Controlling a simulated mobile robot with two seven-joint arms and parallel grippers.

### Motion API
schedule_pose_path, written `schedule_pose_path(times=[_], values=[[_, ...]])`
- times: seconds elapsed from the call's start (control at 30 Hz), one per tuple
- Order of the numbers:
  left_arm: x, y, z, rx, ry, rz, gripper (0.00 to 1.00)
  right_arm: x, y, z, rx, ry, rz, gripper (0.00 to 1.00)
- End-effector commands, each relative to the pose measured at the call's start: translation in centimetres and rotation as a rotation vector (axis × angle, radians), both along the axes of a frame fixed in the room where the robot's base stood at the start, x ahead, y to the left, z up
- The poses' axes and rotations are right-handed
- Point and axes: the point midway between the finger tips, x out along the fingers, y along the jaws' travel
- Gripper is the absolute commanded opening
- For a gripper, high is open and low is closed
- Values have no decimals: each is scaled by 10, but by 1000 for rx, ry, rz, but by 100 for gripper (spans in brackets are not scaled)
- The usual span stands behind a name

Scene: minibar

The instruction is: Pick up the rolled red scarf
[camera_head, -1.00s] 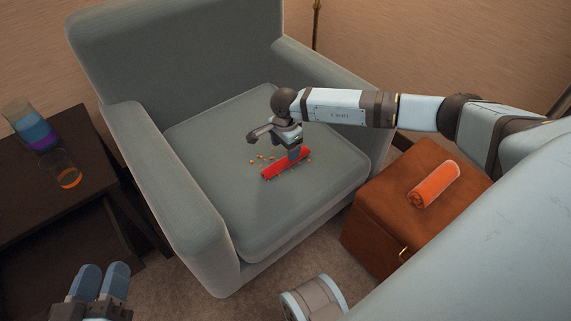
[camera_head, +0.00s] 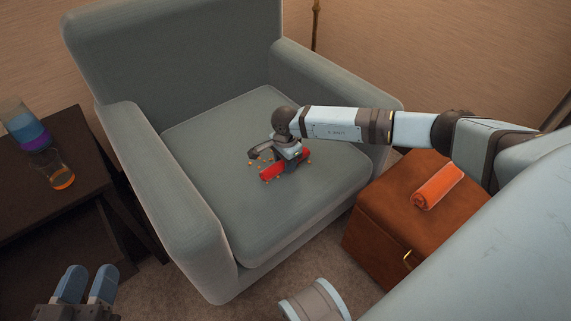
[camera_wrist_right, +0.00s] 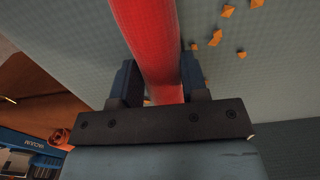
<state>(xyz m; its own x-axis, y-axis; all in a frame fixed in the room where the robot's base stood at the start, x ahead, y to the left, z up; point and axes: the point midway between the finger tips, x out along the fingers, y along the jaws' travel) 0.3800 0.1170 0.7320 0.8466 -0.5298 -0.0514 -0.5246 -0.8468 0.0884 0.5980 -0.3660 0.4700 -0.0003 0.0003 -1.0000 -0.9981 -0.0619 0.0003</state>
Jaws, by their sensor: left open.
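The rolled red scarf (camera_head: 271,173) lies on the grey armchair seat, with small orange crumbs around it. My right gripper (camera_head: 288,160) is down at the scarf and hides part of it in the head view. In the right wrist view, the red roll (camera_wrist_right: 150,35) runs between the two fingers of my right gripper (camera_wrist_right: 160,85). One finger is on each side, and the roll nearly fills the gap. I cannot tell whether the fingers press on it. My left gripper (camera_head: 88,285) is open and empty at the lower left, away from the chair.
The armchair (camera_head: 170,180) has raised arms on both sides of the seat. An orange roll (camera_head: 438,186) lies on a brown leather box (camera_head: 385,235) at the right. A dark side table (camera_head: 85,150) holds a blue-and-purple container (camera_head: 30,132) and a glass (camera_head: 60,175).

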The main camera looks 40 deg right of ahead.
Motion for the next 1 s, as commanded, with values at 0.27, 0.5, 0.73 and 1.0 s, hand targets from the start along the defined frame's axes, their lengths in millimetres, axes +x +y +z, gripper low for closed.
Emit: schedule_pose_path(times=[0.27,0.5,0.73,1.0], values=[[0,0,0,-1,1,0,43,0,0,0,0,0,0,15],[0,0,0,0,1,0,43,0,0,0,0,0,0,15],[0,0,0,0,1,0,43,0,0,0,0,0,0,15],[0,0,-1,0,2,0,43,0,0,0,0,0,0,15]])
